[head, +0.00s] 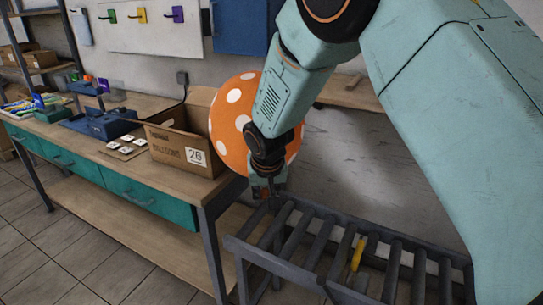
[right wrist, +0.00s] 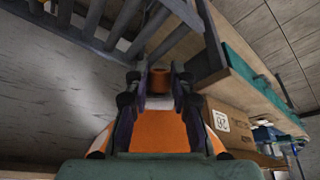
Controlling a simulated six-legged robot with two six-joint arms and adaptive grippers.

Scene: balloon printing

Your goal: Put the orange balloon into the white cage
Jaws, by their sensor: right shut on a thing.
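The orange balloon (head: 232,112) with white dots is large and round in the head view, to the right of the cardboard box and partly behind my right arm. My right gripper (head: 268,188) points down in front of the balloon's lower part. In the right wrist view the orange balloon (right wrist: 155,133) fills the space behind the fingers, and my right gripper (right wrist: 158,85) is shut on its orange neck. My left gripper is in neither view. I cannot make out a white cage in either view.
A roller conveyor (head: 350,250) with dark rollers and a yellow piece (head: 357,254) stands at the lower right. A wooden workbench (head: 100,152) with teal drawers holds an open cardboard box (head: 185,145) and a blue device (head: 100,123). Tiled floor (head: 60,262) lies open at the lower left.

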